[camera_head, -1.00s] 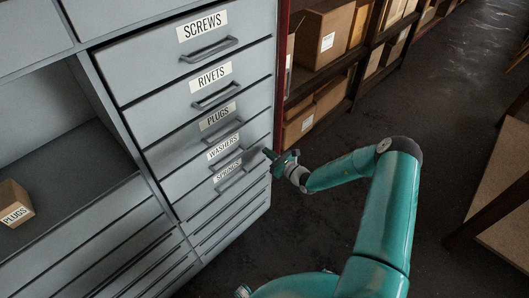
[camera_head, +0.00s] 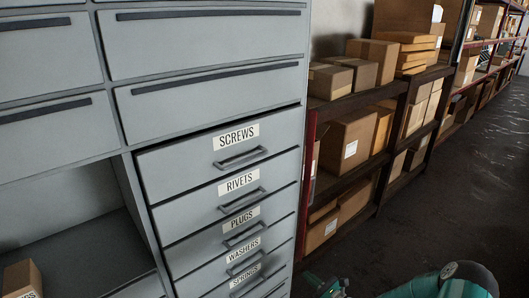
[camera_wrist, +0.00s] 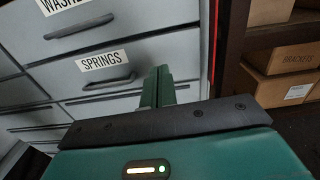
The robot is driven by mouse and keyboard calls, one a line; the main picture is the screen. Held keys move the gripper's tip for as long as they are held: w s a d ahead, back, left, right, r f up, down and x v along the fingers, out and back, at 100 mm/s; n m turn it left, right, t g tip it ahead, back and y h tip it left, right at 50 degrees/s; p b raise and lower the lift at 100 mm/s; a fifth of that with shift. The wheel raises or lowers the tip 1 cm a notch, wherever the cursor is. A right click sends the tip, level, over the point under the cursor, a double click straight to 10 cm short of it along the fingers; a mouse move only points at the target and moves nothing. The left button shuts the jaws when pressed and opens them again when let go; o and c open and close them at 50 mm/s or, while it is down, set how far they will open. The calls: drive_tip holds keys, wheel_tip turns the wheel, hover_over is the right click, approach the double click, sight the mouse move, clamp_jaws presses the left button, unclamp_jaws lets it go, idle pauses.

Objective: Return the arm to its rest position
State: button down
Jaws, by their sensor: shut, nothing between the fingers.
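My teal arm shows at the bottom right of the head view, with its elbow at the lower edge. My gripper (camera_head: 328,287) is at the bottom edge of that view, in front of the right side of the drawer cabinet (camera_head: 205,90), partly cut off. In the wrist view my gripper (camera_wrist: 158,88) has its two teal fingers together with nothing between them. The fingers point at the cabinet front, just right of the SPRINGS drawer (camera_wrist: 104,62). I cannot tell whether they touch it.
The labelled drawers, such as SCREWS (camera_head: 236,137) and PLUGS (camera_head: 242,218), look shut. Shelves with cardboard boxes (camera_head: 352,140) stand right of the cabinet. The dark floor (camera_head: 450,190) at right is clear.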

drive_tip(key=s+a+r+n+g, duration=0.3)
drive_tip(key=r+n+g, duration=0.1)
drive_tip(key=r+n, duration=0.25)
drive_tip(key=s+a+r+n+g, duration=0.3)
drive_tip(key=s+r+n+g, duration=0.15)
drive_tip(key=r, duration=0.25)
drive_tip(key=s+a+r+n+g, duration=0.3)
drive_tip(key=a+r+n+g, duration=0.1)
drive_tip(key=r+n, duration=0.25)
drive_tip(key=s+d+r+n+t+h, duration=0.2)
drive_tip(key=s+r+n+h, duration=0.3)
drive_tip(key=s+r, duration=0.5)
drive_tip(key=s+d+r+n+t+h, duration=0.2)
drive_tip(key=s+d+r+n+h, duration=0.2)
drive_tip(key=s+r, duration=0.6)
drive_tip(key=shift+r+n+h, duration=0.2)
drive_tip(key=shift+n+h, duration=0.65)
drive_tip(key=shift+h, duration=0.15)
